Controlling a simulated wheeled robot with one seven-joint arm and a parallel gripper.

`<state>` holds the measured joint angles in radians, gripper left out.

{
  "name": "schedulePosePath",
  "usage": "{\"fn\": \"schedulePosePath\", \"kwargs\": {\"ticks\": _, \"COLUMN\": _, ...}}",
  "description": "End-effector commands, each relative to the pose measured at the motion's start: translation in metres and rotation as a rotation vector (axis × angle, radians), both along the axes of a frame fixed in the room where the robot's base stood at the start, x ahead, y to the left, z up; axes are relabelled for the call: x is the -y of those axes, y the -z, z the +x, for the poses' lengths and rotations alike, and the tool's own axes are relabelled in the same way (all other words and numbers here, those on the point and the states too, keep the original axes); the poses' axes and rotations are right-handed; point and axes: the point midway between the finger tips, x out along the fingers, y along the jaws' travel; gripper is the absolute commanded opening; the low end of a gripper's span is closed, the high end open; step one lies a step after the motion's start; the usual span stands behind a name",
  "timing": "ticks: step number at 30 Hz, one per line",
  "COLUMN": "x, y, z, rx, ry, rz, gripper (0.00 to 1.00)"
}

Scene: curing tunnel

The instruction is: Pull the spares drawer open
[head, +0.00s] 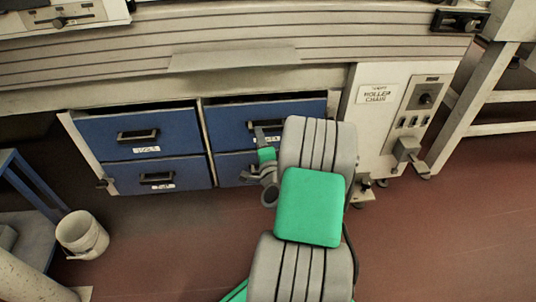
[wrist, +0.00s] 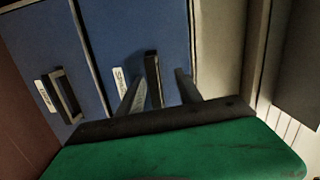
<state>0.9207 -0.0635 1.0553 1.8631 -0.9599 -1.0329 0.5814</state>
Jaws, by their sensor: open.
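Blue drawers stand in two columns under the long machine. The upper right drawer (head: 232,122) has a dark bar handle (wrist: 152,72) and a white label (wrist: 120,80) that seems to read "Spares", though it is blurred. This drawer looks shut, its front about level with the others. My gripper (head: 263,137) is at this handle; my forearm and wrist hide part of the drawer's right side. In the wrist view my gripper (wrist: 160,92) is open, one finger on each side of the handle. I cannot tell whether either finger touches it.
The lower right drawer (head: 228,170) and its handle (wrist: 64,96) are just below. The left column holds two drawers (head: 150,132). A control panel (head: 423,108) with a jutting grey box is at right. A white bucket (head: 82,235) stands at left. Red floor in front is mostly clear.

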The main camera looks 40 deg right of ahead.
Motion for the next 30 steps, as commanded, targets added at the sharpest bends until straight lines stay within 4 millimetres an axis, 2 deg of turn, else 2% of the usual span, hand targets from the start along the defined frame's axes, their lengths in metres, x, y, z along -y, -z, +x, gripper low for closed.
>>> {"fn": "schedulePosePath", "kwargs": {"ticks": 1, "x": 0.014, "y": 0.021, "z": -0.012, "rx": 0.034, "ry": 0.055, "rz": 0.027, "gripper": 0.42}}
{"fn": "schedulePosePath", "kwargs": {"ticks": 3, "x": 0.025, "y": 0.024, "z": -0.021, "rx": 0.069, "ry": 0.102, "rz": 0.051, "gripper": 0.42}}
{"fn": "schedulePosePath", "kwargs": {"ticks": 5, "x": 0.029, "y": 0.022, "z": -0.023, "rx": 0.080, "ry": 0.117, "rz": 0.056, "gripper": 0.42}}
{"fn": "schedulePosePath", "kwargs": {"ticks": 21, "x": 0.068, "y": 0.019, "z": 0.037, "rx": 0.077, "ry": 0.113, "rz": 0.053, "gripper": 0.42}}
{"fn": "schedulePosePath", "kwargs": {"ticks": 30, "x": 0.071, "y": 0.020, "z": 0.040, "rx": 0.078, "ry": 0.115, "rz": 0.052, "gripper": 0.42}}
